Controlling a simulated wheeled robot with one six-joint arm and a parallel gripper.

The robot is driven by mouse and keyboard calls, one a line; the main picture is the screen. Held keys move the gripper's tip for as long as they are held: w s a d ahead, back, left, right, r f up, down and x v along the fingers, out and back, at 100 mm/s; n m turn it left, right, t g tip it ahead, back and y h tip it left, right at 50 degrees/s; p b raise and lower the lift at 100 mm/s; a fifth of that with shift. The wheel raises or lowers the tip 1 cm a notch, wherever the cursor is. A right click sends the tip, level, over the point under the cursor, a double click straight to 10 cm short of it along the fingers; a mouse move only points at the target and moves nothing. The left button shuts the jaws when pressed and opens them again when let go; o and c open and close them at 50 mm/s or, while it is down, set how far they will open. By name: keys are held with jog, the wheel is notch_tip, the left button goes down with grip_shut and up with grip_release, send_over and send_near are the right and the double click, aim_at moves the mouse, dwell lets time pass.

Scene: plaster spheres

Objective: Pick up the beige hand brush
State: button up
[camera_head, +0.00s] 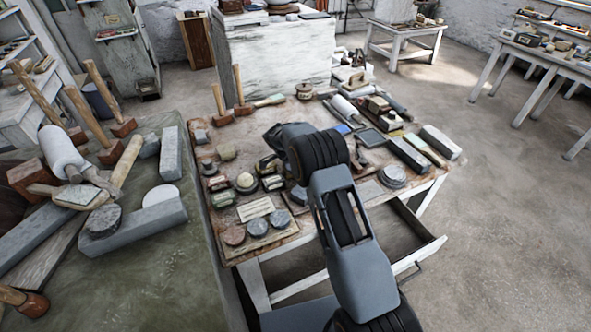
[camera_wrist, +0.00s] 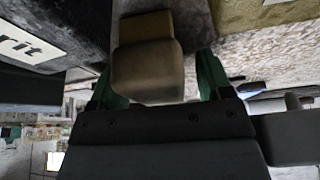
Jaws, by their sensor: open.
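In the wrist view, a beige block-shaped thing (camera_wrist: 147,72), which looks like the hand brush, lies between the two green fingers of my gripper (camera_wrist: 161,74). The fingers are apart, one on each side of it, and I cannot tell whether either touches it. Its far end is a darker tan. In the head view, a small beige block (camera_head: 226,152) on the cluttered table (camera_head: 232,244) may be the same brush. My dark wrist is to the right of it there, and my fingers are hard to make out.
Tools and small blocks crowd the table around my arm. Round discs (camera_head: 257,227) lie at its front left. An open drawer (camera_head: 405,250) juts out below. A green-topped table (camera_head: 130,270) with mallets and stone blocks stands at left. The floor at right is clear.

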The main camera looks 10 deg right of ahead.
jog(key=shift+f+b, duration=0.1)
jog(key=shift+b, duration=0.2)
jog(key=shift+c, duration=0.3)
jog(key=c, duration=1)
jog(key=shift+p, duration=0.3)
jog(key=shift+r, duration=0.35)
notch_tip(320, 180, up, 2)
jog(key=shift+r+b, duration=0.2)
jog(key=shift+b, duration=0.15)
jog(key=s+r+b, duration=0.1)
jog(key=s+r, duration=0.2)
jog(key=s, duration=0.1)
jog(key=s+r+b, duration=0.1)
jog(key=s+r, duration=0.2)
jog(key=s, duration=0.2)
jog(key=s+r+b, duration=0.2)
jog(key=s+r, duration=0.2)
jog(key=s, duration=0.1)
jog(key=shift+a+r, duration=0.1)
jog(key=shift+a, duration=0.15)
